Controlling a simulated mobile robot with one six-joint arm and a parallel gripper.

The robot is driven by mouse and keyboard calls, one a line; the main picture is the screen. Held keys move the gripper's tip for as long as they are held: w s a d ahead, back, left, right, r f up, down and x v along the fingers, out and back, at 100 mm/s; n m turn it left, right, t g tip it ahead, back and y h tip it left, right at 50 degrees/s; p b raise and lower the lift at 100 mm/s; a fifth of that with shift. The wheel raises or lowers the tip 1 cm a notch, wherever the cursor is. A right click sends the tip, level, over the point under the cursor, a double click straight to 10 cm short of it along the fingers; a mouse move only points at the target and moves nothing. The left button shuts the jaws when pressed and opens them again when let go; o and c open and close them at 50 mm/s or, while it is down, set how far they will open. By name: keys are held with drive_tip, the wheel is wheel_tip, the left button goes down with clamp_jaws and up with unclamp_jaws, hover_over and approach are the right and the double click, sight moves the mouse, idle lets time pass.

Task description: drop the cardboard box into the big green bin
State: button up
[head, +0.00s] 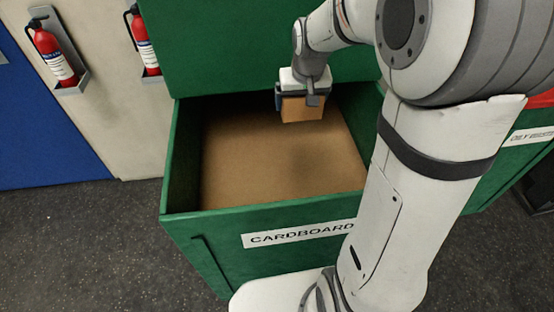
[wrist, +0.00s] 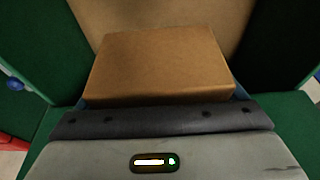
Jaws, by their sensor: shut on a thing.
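The cardboard box (head: 303,109) is a small brown carton. My gripper (head: 300,93) is shut on it and holds it over the open mouth of the big green bin (head: 205,243). The bin has a white "CARDBOARD" label on its front and a brown floor or contents inside. In the wrist view the box (wrist: 160,65) shows in front of my gripper (wrist: 160,108), with the bin's green walls on both sides. The fingertips are mostly hidden behind the box in that view.
The bin's green lid (head: 220,45) stands raised at the back. Another green bin (head: 515,155) with a partly hidden label is at the right. Two red fire extinguishers (head: 52,52) hang on the wall at the left. Dark floor (head: 80,240) is clear at the left.

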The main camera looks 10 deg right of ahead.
sight(303, 101)
drive_tip(key=shift+w+f, duration=0.15)
wheel_tip(303, 101, down, 6)
drive_tip(key=b, duration=0.4)
drive_tip(key=shift+r, duration=0.2)
drive_tip(key=o, duration=0.7)
drive_tip(key=shift+r, duration=0.1)
drive_tip(key=b+v, duration=0.1)
drive_tip(key=v, duration=0.6)
drive_tip(key=shift+s+a+r, duration=0.1)
drive_tip(key=shift+s+r, duration=0.2)
drive_tip(key=shift+s, duration=0.1)
